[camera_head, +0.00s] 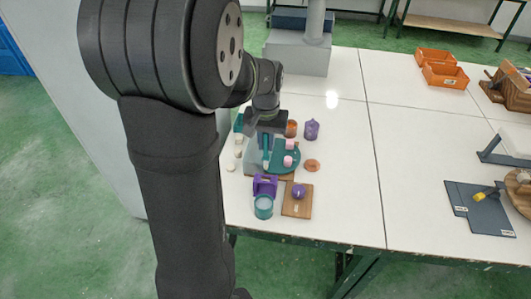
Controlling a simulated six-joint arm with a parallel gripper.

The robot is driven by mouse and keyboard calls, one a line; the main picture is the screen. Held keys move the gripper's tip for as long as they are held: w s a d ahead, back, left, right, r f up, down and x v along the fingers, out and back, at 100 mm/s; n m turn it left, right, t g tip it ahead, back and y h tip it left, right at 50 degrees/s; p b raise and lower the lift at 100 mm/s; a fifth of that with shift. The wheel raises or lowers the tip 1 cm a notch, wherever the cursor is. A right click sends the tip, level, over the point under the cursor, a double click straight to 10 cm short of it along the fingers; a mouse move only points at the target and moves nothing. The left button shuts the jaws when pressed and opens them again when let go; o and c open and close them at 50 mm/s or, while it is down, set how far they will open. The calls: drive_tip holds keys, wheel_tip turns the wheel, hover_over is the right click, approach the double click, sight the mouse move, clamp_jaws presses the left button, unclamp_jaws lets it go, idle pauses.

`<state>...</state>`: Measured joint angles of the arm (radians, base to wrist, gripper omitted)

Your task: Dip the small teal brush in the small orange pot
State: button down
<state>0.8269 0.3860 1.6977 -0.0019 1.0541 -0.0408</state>
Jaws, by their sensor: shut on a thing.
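My gripper (266,137) is over the cluster of small items near the table's left edge, seen small and partly covered by my own arm. It is shut on a slim teal piece that looks like the small teal brush (266,153), hanging below it. The brush's tip is too small to make out. The small orange pot (291,128) stands just right of my gripper, upright and apart from the brush. A flat orange disc (312,165), perhaps a lid, lies on the table further right and nearer.
A teal round plate (291,168) bears pink pieces (289,152). A purple pot (311,130) stands right of the orange pot. A purple holder (265,185), a teal cup (263,207) and a wooden board (297,207) are nearer.

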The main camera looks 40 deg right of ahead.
drive_tip(key=w+d+h, duration=0.3)
drive_tip(key=w+d, duration=1.4)
drive_tip(key=d, duration=0.4)
wheel_tip(320, 180, down, 8)
drive_tip(key=shift+s+a+f+t, duration=0.15)
drive_tip(key=shift+s+f+t, duration=0.05)
drive_tip(key=shift+t, duration=0.2)
drive_tip(key=shift+r, duration=0.1)
drive_tip(key=shift+v, duration=1.65)
wheel_tip(320, 180, up, 4)
drive_tip(key=shift+r, duration=0.2)
